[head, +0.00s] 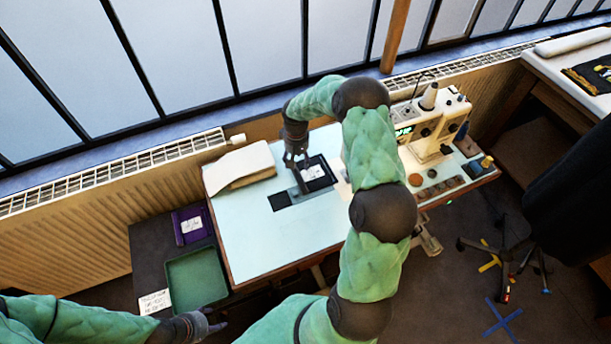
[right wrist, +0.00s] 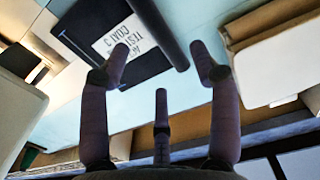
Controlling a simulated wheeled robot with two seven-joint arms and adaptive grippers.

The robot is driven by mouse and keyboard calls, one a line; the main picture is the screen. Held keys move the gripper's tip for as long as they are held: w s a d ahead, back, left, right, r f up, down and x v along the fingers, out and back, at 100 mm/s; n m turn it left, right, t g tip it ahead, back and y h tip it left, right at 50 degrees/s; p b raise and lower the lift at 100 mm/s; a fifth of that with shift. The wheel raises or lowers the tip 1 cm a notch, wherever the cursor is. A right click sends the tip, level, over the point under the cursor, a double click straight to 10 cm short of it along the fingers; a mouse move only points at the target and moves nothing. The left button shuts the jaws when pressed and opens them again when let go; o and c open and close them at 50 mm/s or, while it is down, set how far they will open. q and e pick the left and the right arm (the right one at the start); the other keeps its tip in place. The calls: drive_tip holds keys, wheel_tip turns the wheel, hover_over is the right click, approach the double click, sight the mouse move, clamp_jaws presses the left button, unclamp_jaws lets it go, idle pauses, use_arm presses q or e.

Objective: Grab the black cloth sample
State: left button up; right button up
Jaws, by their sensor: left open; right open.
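The black cloth sample (head: 322,184), a dark flat square with a white label, lies on the light blue sewing table (head: 240,235). In the right wrist view the black cloth sample (right wrist: 85,22) and its printed label show beyond the fingers, left of centre. My right gripper (head: 296,162) is open and empty, above the table at the sample's left side; it also shows in the right wrist view (right wrist: 161,70). A dark bar beside the sample lies between the fingertips in that view. My left gripper (head: 205,327) is open and empty at the bottom left, low beside the green tray (head: 197,279).
A folded cream cloth (head: 238,166) lies left of the sample. A sewing machine (head: 436,122) stands at the table's right. A purple sample (head: 190,225) lies on the dark side table behind the tray. The front left of the blue top is clear.

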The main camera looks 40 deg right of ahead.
sight(299, 173)
drive_tip(key=f, duration=0.2)
drive_tip(key=f+b, duration=0.1)
drive_tip(key=f, duration=0.3)
drive_tip(key=shift+s+f, duration=0.3)
drive_tip(key=shift+s, duration=0.05)
clamp_jaws()
